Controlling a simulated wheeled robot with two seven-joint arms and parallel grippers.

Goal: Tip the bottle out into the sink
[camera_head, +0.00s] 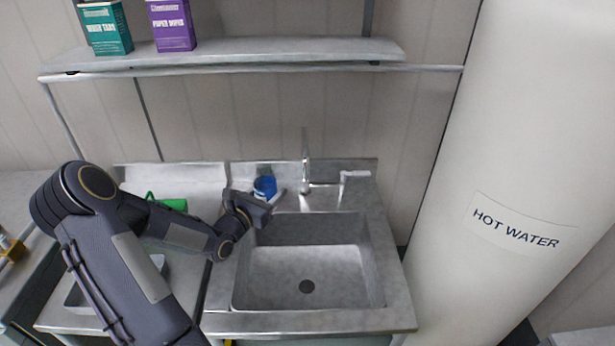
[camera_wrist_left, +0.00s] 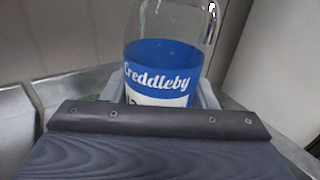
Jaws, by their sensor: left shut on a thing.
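A clear bottle with a blue label reading "Creddleby" (camera_wrist_left: 165,68) stands between the fingers of my left gripper (camera_wrist_left: 160,92) in the left wrist view. In the head view the bottle's blue part (camera_head: 265,187) shows behind my left gripper (camera_head: 275,200), at the back left corner of the sink. The gripper is shut on the bottle, which looks about upright. The bottle's lower end is hidden by the gripper. The steel sink (camera_head: 250,310) has an empty basin with a dark drain (camera_head: 306,286). My right gripper is not in view.
A tap (camera_head: 305,175) rises behind the basin. A shelf (camera_head: 250,52) above holds a green box (camera_head: 105,27) and a purple box (camera_head: 172,25). A large white hot water tank (camera_head: 500,170) stands at the right. A green item (camera_head: 170,204) lies left of the sink.

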